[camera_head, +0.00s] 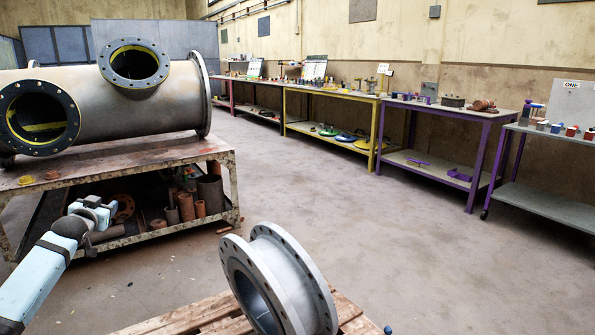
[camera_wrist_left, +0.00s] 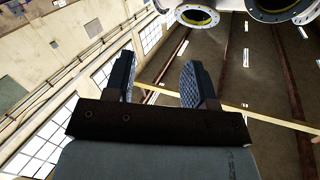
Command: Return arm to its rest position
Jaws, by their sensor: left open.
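My left arm comes in from the lower left in the head view. Its gripper (camera_head: 95,208) is in front of the rusty workbench and below the big flanged pipe (camera_head: 165,105), apart from both as far as I can tell. In the left wrist view my left gripper (camera_wrist_left: 158,76) has its two dark fingers spread, with nothing between them. That view looks up at the wall windows and the ceiling, with two pipe flange openings (camera_wrist_left: 197,17) at the top edge. My right gripper is not in view.
The rusty workbench (camera_head: 190,153) carries the big pipe, with short pipe pieces on its lower shelf. A grey flanged spool (camera_head: 285,265) stands on a wooden pallet (camera_head: 190,317) at the front. Yellow (camera_head: 330,93) and purple (camera_head: 450,110) tables line the wall. The middle floor is clear.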

